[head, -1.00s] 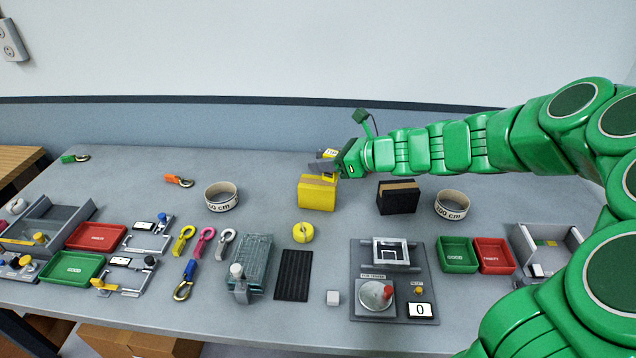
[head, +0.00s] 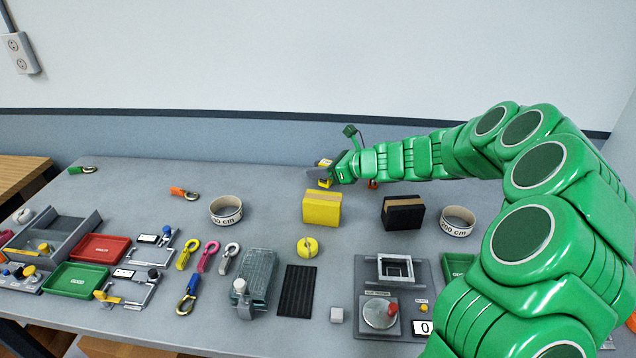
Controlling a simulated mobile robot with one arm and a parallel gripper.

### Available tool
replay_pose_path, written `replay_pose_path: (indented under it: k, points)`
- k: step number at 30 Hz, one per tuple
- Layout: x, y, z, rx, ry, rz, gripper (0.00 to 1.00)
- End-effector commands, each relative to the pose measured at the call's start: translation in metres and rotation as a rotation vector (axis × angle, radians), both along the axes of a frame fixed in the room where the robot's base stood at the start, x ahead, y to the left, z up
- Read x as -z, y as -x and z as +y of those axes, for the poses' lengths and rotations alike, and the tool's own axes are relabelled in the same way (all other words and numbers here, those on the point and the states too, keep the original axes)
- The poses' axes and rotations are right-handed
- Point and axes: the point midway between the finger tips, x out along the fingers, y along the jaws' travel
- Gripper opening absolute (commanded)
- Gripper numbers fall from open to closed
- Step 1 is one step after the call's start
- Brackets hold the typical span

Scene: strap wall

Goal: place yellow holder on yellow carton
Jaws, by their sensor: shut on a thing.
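The yellow carton (head: 322,209), with a tan strip along its top, stands upright at the back middle of the table. My gripper (head: 322,173) comes in from the right and is just above or behind the carton in the head view. It is shut on a small yellow thing (head: 325,183), which looks like the yellow holder. My grey fingers hide much of it, and its exact shape is too small to tell.
A black carton (head: 403,212) stands to the right, between two white measuring rings, one at left (head: 226,210) and one at right (head: 457,220). A yellow roll (head: 307,248) lies in front of the yellow carton. Colored hooks, trays and fixtures fill the front; my arm covers the right side.

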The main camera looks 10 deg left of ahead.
Motion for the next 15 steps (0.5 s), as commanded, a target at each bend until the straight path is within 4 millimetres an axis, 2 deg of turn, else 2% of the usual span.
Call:
replay_pose_path:
  k: [6, 15]
  points:
    - [0.022, -0.019, 0.005, 0.001, -0.001, -0.001, 0.02]
    - [0.035, -0.028, 0.008, -0.001, -0.001, 0.0, 0.02]
